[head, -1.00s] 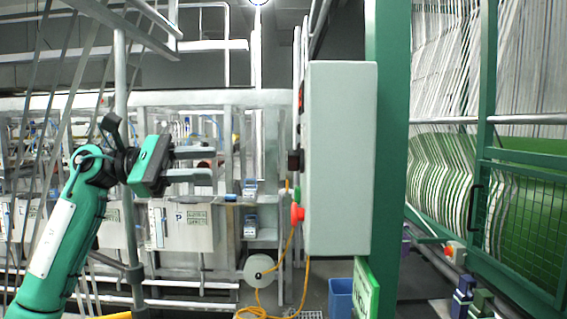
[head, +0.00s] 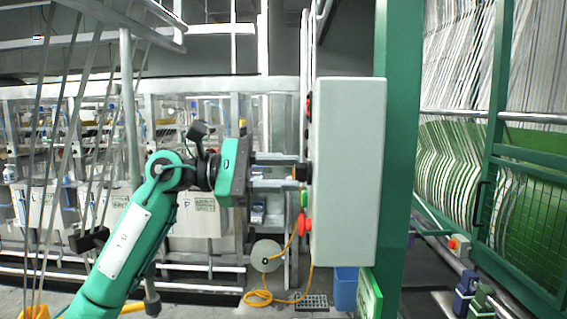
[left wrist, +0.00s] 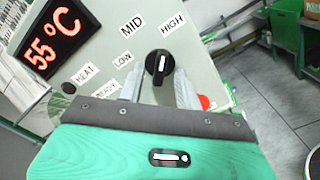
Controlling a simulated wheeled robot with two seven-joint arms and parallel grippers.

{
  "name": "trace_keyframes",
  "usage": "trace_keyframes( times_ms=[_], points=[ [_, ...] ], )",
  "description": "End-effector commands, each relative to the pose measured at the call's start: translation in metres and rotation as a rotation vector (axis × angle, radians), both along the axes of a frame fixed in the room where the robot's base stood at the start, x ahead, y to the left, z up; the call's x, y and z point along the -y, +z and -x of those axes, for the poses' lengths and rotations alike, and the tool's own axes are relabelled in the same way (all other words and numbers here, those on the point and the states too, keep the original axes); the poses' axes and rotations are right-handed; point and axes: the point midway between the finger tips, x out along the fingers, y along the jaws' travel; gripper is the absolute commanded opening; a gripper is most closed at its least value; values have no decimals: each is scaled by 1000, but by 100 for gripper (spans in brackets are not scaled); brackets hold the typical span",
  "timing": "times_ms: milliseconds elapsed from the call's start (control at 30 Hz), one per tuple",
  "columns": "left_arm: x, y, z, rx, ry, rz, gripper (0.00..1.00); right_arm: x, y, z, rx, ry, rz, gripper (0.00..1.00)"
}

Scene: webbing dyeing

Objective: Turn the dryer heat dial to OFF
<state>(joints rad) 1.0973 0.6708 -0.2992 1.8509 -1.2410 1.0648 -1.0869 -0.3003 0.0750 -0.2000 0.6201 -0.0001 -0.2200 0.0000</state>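The dryer heat dial (left wrist: 159,64) is a black round knob with a white mark on a grey panel. MID, HIGH and LOW labels surround it, and the mark points up towards HIGH. No OFF label is visible. In the head view the dial (head: 303,172) shows side-on on the left face of the control box (head: 348,170). My left gripper (head: 299,171) is open, its two fingers level with the dial and reaching to it. In the left wrist view the left gripper (left wrist: 158,86) has a finger on each side of the dial; contact is unclear. My right gripper is out of view.
A red display (left wrist: 55,38) reads 55 °C. A red button (head: 304,223) and a green button (head: 304,200) stick out just below the dial. A green post (head: 402,160) stands right of the box. A yellow hose (head: 262,296) lies on the floor.

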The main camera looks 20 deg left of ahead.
Motion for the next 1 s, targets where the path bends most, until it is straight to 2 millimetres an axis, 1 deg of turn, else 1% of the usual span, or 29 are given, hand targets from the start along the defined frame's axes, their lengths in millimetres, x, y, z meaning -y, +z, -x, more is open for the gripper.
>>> trace_keyframes(
  times_ms=[100, 300, 333, 500, 767, 1000],
  points=[
    [3, 0, -1, 0, 1, -1, 35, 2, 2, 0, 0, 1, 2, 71],
    [3, -1, -1, 0, 1, -1, 35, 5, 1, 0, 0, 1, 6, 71],
    [3, -1, -1, 0, 1, -1, 33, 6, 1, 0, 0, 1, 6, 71],
    [3, 0, -1, 0, 1, -1, 0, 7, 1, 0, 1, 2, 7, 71],
    [3, -1, -1, -9, 1, 2, 0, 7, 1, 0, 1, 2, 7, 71],
    [3, -1, -1, -90, 1, 25, 0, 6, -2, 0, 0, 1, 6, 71]
  ],
)
